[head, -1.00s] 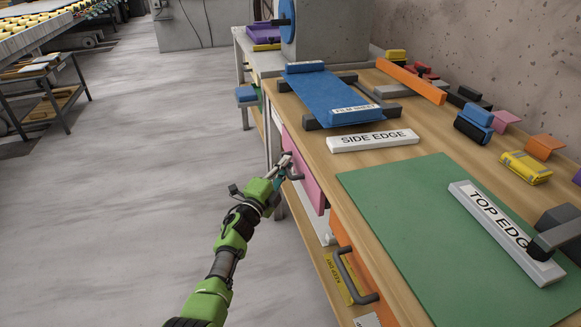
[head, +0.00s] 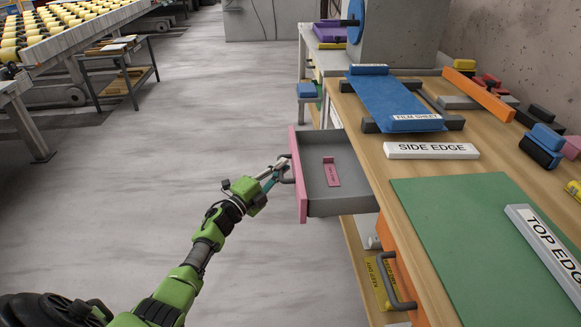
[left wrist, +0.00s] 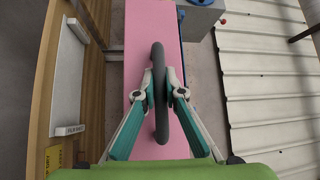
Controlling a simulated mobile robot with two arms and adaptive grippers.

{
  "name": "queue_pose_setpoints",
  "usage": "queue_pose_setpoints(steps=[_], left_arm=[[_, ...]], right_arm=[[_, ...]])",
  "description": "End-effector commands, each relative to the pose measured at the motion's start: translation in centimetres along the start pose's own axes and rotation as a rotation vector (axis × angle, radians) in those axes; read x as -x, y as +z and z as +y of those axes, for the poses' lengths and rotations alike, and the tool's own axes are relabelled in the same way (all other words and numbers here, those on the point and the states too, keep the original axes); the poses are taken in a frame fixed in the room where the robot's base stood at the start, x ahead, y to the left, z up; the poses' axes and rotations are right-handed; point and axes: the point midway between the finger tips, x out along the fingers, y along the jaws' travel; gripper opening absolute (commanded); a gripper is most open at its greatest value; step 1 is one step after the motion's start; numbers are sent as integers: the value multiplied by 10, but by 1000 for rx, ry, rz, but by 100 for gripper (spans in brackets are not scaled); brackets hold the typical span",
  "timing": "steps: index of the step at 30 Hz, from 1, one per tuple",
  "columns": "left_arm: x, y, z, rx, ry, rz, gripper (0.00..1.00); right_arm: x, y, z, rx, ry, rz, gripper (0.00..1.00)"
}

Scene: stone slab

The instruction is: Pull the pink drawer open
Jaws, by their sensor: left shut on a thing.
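The pink drawer (head: 297,176) stands pulled well out from the workbench's left side in the head view. Its grey inside shows, with a small pink piece (head: 331,172) lying in it. My left gripper (head: 284,171) is at the drawer's front, shut on the dark grey handle. In the left wrist view, the two fingers of the gripper (left wrist: 159,93) close on the middle of the handle (left wrist: 157,57), in front of the pink drawer face (left wrist: 150,20). My right gripper is not in view.
The workbench (head: 372,130) carries a green mat (head: 470,215), a white SIDE EDGE bar (head: 432,151), a TOP EDGE bar (head: 550,245) and a blue film sheet (head: 385,98). An orange drawer (head: 398,270) is nearer, shut. The floor (head: 190,130) left of the drawer is clear.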

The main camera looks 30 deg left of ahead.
Motion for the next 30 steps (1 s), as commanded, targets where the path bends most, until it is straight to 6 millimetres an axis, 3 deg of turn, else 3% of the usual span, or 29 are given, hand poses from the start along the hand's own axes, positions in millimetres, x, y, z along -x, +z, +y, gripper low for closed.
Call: queue_pose_setpoints(steps=[12,13,15,25,30], left_arm=[[2,2,0,0,0,-1,0],[2,2,0,0,0,-1,18],[2,2,0,0,0,-1,28],[3,2,0,0,0,-1,28],[17,2,1,0,2,-2,28]], right_arm=[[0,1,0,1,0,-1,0],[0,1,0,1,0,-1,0],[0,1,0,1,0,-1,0],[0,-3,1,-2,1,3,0],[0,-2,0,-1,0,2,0]])
